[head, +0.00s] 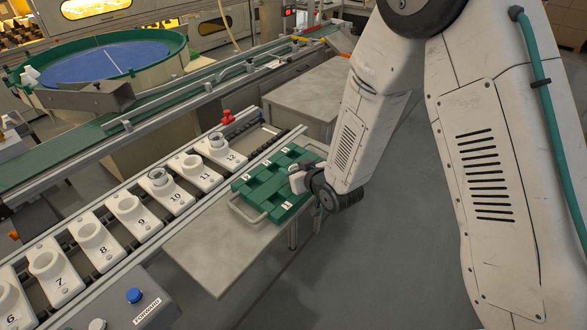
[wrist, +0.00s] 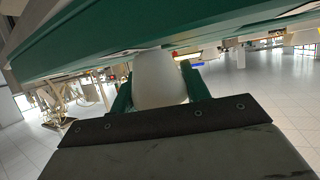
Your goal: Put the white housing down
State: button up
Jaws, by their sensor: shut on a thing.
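My gripper (head: 304,184) is shut on the white housing (wrist: 158,80), which shows between its two green fingers in the wrist view. In the head view, a small pale part of the housing (head: 296,180) shows at the right side of the green tray (head: 246,187); my wrist hides the rest. The tray has a handle and numbered compartments. In the wrist view, the tray's green edge (wrist: 90,40) passes close by the housing's far end. I cannot tell whether the housing touches the tray.
The tray sits on a grey table (head: 215,250). To its left runs a rail with numbered white sockets (head: 128,210), some holding ring-shaped parts. A control box with a blue button (head: 134,296) stands at the front. The table's front part is bare.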

jog(key=shift+f, duration=0.15)
jog(key=shift+f, duration=0.15)
jog(key=o, duration=0.9)
jog(key=shift+o, duration=0.2)
